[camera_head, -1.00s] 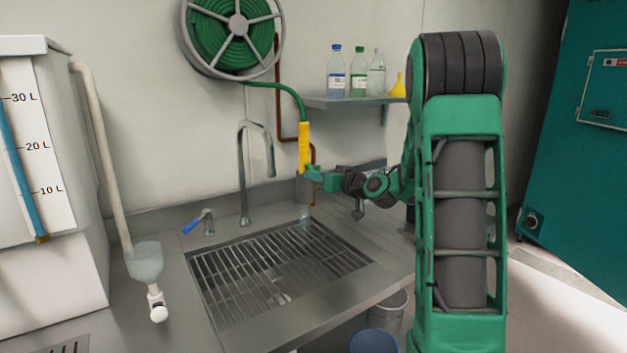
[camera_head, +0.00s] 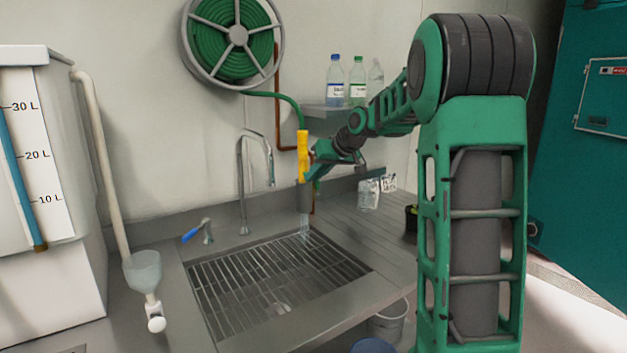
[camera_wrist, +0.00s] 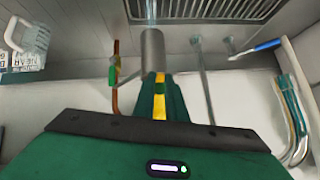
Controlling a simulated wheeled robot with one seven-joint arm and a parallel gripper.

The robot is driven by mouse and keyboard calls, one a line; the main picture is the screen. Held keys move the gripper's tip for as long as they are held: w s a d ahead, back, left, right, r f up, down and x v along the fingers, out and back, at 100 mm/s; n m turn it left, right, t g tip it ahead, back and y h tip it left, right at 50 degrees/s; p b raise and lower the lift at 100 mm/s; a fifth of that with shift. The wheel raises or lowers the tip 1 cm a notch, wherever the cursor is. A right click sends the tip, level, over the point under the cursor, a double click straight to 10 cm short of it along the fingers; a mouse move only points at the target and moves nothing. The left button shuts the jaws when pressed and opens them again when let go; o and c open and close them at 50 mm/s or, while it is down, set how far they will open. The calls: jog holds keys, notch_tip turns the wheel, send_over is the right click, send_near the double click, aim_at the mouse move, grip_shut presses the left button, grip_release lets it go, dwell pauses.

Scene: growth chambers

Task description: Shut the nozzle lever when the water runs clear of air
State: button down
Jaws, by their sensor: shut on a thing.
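The yellow-gripped nozzle (camera_head: 303,141) hangs upright from the green hose over the sink, its grey barrel (camera_head: 304,199) pointing down. The barrel also shows in the wrist view (camera_wrist: 153,52). A pale water stream (camera_head: 305,226) falls from it onto the sink grate (camera_head: 262,283); whether it carries air bubbles I cannot tell. My gripper (camera_head: 309,160) is at the nozzle's right side, its fingers shut on the yellow grip, which shows between them in the wrist view (camera_wrist: 160,101). A thin grey piece beside the barrel may be the lever (camera_wrist: 129,77); its position is unclear.
A bent tap (camera_head: 242,185) and a blue-handled valve (camera_head: 193,234) stand left of the nozzle. A hose reel (camera_head: 238,36) is on the wall above. Bottles (camera_head: 335,85) stand on the shelf behind my arm. A clear container (camera_head: 369,194) sits on the counter at right.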

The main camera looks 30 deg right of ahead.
dwell(0.3)
jog(key=shift+f, duration=0.1)
jog(key=c, duration=1.8)
grip_release()
jog(key=v, duration=1)
jog(key=shift+r, duration=0.35)
jog(key=shift+s, duration=0.1)
jog(key=s+a+f+m+g, duration=0.1)
jog(key=s+a+f+g, duration=0.2)
jog(key=s+f, duration=0.4)
jog(key=s+a+f+m+g, duration=0.2)
jog(key=s+f, duration=0.6)
jog(key=s, duration=1.1)
jog(key=s+a+f+m+g+h, duration=0.1)
jog(key=s+a+f+g, duration=0.3)
jog(key=s, duration=0.9)
notch_tip(320, 180, down, 4)
jog(key=shift+r+m, duration=0.15)
jog(key=shift+m, duration=0.45)
